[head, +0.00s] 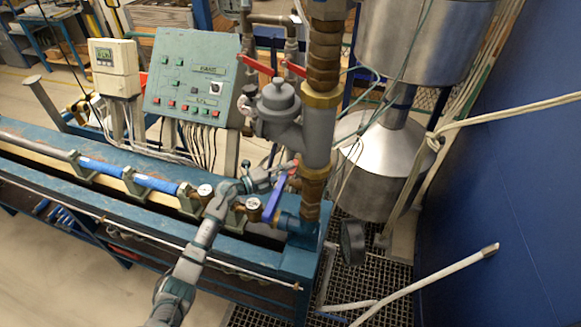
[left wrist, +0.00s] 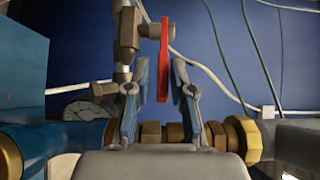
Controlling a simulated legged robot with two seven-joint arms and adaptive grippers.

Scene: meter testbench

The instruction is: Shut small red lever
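The small red lever (left wrist: 164,62) stands upright in the left wrist view, seen nearly edge-on, on a grey metal valve fitting (left wrist: 130,35). My left gripper (left wrist: 155,78) is open, with one finger on each side of the lever's lower part. The lever looks closer to the right finger; I cannot tell whether they touch. In the head view my left gripper (head: 277,174) reaches in beside the brass lower section of the vertical pipe. It mostly hides the small lever there. My right gripper is not in view.
A blue lever (head: 275,200) hangs just below my gripper. Two larger red levers (head: 256,65) (head: 293,68) sit higher, by the grey meter (head: 277,105). The thick pipe (head: 318,125) stands close on the right. A pressure gauge (head: 353,242) is below right.

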